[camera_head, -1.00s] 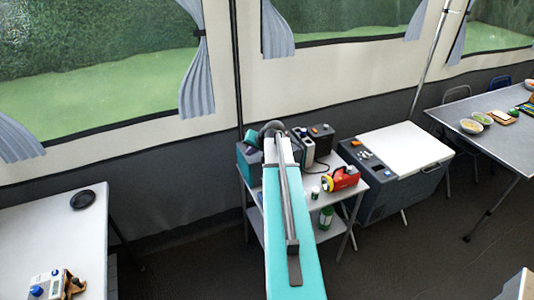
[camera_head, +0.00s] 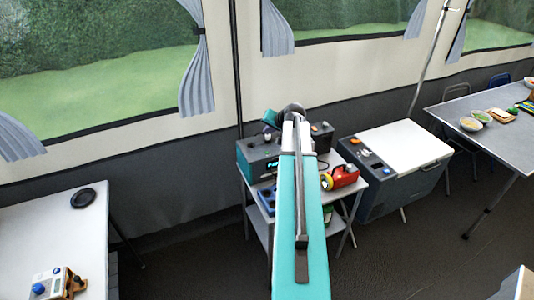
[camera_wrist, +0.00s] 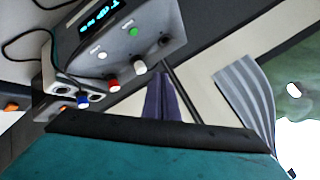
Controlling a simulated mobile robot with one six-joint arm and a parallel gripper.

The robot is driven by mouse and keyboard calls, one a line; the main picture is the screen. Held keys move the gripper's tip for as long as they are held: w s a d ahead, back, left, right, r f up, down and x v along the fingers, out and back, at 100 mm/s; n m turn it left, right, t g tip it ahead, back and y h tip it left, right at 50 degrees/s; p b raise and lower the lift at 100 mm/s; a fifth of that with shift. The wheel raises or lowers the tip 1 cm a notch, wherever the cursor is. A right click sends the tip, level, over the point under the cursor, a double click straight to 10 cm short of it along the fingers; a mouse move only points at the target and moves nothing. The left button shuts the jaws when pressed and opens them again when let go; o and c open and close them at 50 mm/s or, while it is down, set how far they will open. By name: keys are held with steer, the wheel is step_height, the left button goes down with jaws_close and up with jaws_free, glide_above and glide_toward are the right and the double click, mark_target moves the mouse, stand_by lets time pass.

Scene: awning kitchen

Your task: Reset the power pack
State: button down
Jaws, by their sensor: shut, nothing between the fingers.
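The power pack appears to be the grey box with teal sides (camera_head: 258,158) at the left of the small table in the head view. The wrist view shows, at upper left, a grey panel (camera_wrist: 130,40) with a lit cyan display (camera_wrist: 98,14), a green button (camera_wrist: 134,31), a white button (camera_wrist: 101,55) and red (camera_wrist: 113,85) and pale (camera_wrist: 140,67) knobs. In the head view the fingers are too small to make out.
A red and yellow lamp (camera_head: 341,177) and a dark box (camera_head: 322,132) share the small table (camera_head: 352,187). A grey cool box (camera_head: 400,150) stands to its right. A white table (camera_head: 50,222) is at left, a dining table (camera_head: 490,125) at far right.

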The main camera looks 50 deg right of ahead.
steer(key=shift+f+b, duration=1.2)
steer(key=shift+f, duration=1.5)
steer(key=shift+f+b, duration=1)
steer(key=shift+f, duration=0.5)
steer(key=shift+f, duration=0.1)
steer(key=shift+f+b, duration=0.3)
steer(key=shift+b, duration=0.1)
steer(key=shift+f+b, duration=0.35)
steer(key=shift+r, duration=0.15)
steer(key=shift+r+p, duration=0.3)
steer(key=shift+r, duration=0.35)
steer(key=shift+r+p, duration=1.1)
steer(key=shift+r, duration=1.4)
